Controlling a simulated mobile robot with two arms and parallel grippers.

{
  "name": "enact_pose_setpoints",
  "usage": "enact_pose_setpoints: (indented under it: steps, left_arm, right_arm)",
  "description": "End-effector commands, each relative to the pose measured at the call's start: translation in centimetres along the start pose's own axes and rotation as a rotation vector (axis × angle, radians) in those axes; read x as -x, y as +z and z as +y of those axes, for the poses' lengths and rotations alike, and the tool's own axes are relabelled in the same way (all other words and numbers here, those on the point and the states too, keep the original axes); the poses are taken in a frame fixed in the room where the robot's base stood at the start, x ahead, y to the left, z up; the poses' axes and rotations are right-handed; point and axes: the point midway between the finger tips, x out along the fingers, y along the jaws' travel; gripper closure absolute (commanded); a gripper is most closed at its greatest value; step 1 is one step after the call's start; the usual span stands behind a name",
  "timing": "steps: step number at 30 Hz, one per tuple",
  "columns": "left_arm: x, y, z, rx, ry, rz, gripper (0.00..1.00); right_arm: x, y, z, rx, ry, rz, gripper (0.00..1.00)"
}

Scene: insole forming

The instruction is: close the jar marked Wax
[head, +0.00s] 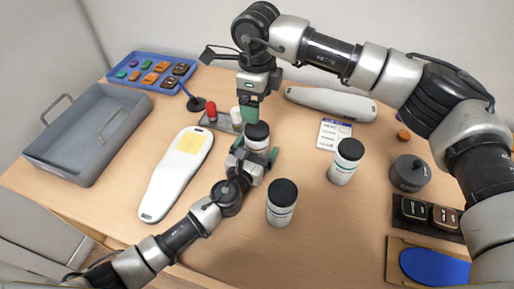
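A white jar with a black lid (257,132) stands near the table's middle; its label is hidden, so I cannot read a name on it. My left gripper (255,153) reaches in from the front left, its green fingers on either side of this jar's body, seemingly closed on it. My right gripper (250,114) points down just above and behind the lid; its green fingers are seen edge-on, so their gap is unclear. Two more black-lidded white jars stand apart, one in front (282,203) and one to the right (346,162); their labels are too small to read.
A grey tray (88,130), a blue tray of small blocks (150,70) and a white insole form with a yellow patch (178,172) lie left. Another white form (332,102) and a card (334,134) lie behind. A dark grey round container (410,173) stands right.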

Motion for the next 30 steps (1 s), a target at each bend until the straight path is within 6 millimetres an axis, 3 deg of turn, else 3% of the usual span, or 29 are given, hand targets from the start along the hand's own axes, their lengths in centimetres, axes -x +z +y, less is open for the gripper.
enact_pose_setpoints:
  steps: [2, 17, 23, 30]
  left_arm:
    - [0.01, 0.01, 0.00, 0.000, 0.000, 0.000, 0.21]
    - [0.03, 0.01, 0.01, 0.000, 0.000, 0.000, 0.98]
    - [0.03, 0.00, 0.01, 0.000, 0.000, 0.000, 1.00]
    - [0.03, -0.01, 0.01, 0.000, 0.000, 0.000, 1.00]
  right_arm:
    - [0.00, 0.01, 0.01, 0.000, 0.000, 0.000, 0.16]
    - [0.00, 0.01, 0.01, 0.016, 0.000, 0.000, 0.16]
    - [0.02, 0.00, 0.00, 0.227, 0.000, 0.000, 0.16]
    - [0.04, 0.00, 0.01, 0.699, 0.000, 0.000, 0.16]
